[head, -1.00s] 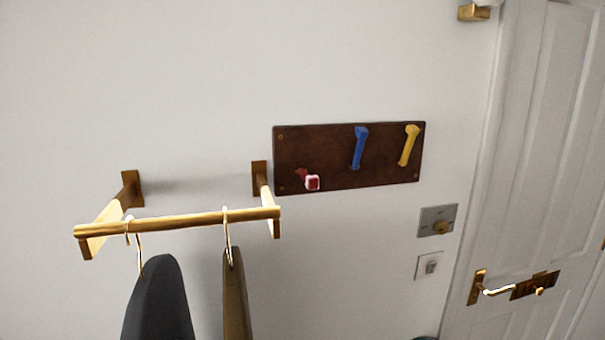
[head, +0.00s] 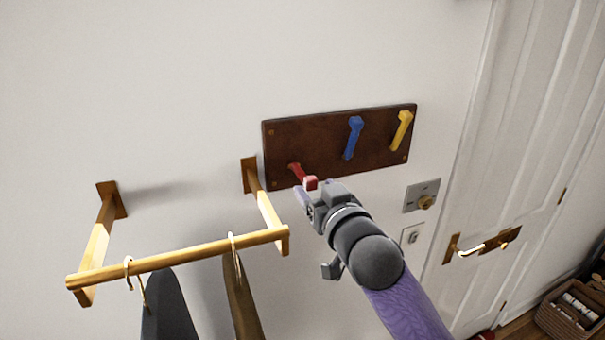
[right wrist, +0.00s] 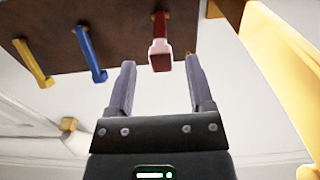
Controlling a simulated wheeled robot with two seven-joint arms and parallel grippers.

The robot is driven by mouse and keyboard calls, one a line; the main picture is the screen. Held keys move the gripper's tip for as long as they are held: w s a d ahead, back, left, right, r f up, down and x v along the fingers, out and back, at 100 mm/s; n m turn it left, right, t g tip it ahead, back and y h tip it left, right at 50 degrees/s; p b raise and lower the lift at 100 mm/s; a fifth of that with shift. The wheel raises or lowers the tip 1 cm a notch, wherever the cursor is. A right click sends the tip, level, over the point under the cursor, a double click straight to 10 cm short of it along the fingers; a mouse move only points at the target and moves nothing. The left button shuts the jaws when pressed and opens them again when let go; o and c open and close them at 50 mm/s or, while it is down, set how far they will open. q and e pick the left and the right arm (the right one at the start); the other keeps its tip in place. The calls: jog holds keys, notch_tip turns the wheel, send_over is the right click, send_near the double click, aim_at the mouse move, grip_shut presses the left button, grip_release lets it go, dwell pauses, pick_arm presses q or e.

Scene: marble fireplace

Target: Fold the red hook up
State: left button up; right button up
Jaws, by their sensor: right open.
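The red hook (head: 296,170) sits low at the left end of a dark brown board (head: 385,151) on the wall. It sticks outward from the board, its square end toward me. My right gripper (head: 304,191) is open just below and in front of this end. In the right wrist view the red hook (right wrist: 161,32) shows just beyond the open fingertips (right wrist: 160,63), its end lined up with the gap between them. I see no contact. The blue hook (head: 353,138) and the yellow hook (head: 402,131) slant along the board to the right. My left gripper is not in view.
A wall plate (head: 421,195), a switch and a white door (head: 515,150) are to the right.

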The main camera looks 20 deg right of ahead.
aim_at(302, 173)
jog(key=shift+w+d+p, duration=0.1)
jog(key=shift+w+p, duration=0.2)
jog(key=shift+w, duration=1.7)
grip_shut()
